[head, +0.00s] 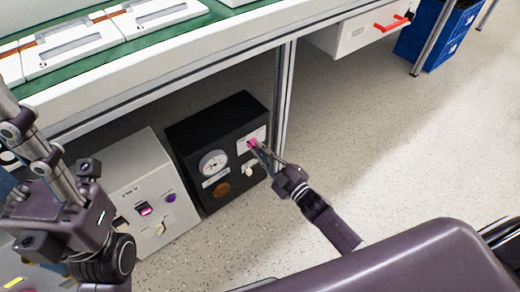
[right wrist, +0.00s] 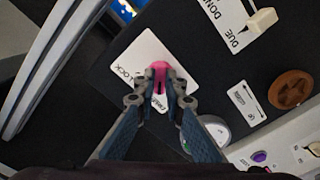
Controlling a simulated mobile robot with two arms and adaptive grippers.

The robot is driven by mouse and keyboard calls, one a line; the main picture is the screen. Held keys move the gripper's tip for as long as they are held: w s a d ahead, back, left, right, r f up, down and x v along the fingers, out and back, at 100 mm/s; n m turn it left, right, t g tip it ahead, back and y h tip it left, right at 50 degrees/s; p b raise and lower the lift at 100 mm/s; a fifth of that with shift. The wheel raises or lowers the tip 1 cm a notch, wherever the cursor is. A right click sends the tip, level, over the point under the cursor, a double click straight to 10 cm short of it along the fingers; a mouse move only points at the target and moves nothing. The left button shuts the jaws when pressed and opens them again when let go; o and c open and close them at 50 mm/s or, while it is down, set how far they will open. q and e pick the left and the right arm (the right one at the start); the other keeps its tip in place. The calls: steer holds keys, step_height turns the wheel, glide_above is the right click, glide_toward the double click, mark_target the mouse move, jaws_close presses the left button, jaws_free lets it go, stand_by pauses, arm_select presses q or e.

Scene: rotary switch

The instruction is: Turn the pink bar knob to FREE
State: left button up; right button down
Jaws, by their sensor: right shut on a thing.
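The pink bar knob (head: 252,143) sits on a white plate at the upper right of the black box's front in the head view. My right gripper (head: 260,146) reaches it from the lower right. In the right wrist view the pink knob (right wrist: 160,69) is between the fingertips of my right gripper (right wrist: 160,92), which is shut on it. The white plate (right wrist: 145,50) carries the word LOCK to the left of the knob and a partly hidden word, apparently FREE, below it. The fingers hide part of the knob, so its exact angle is unclear. My left arm stands at the left; its fingers are not clear.
A table leg (head: 284,95) rises close beside the black box.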

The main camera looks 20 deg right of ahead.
stand_by(0.5)
steer(key=c, duration=2)
jaws_free()
steer(key=shift+s, duration=0.1)
steer(key=v, duration=1.1)
steer(key=shift+s+d, duration=0.15)
steer(key=shift+s, duration=0.25)
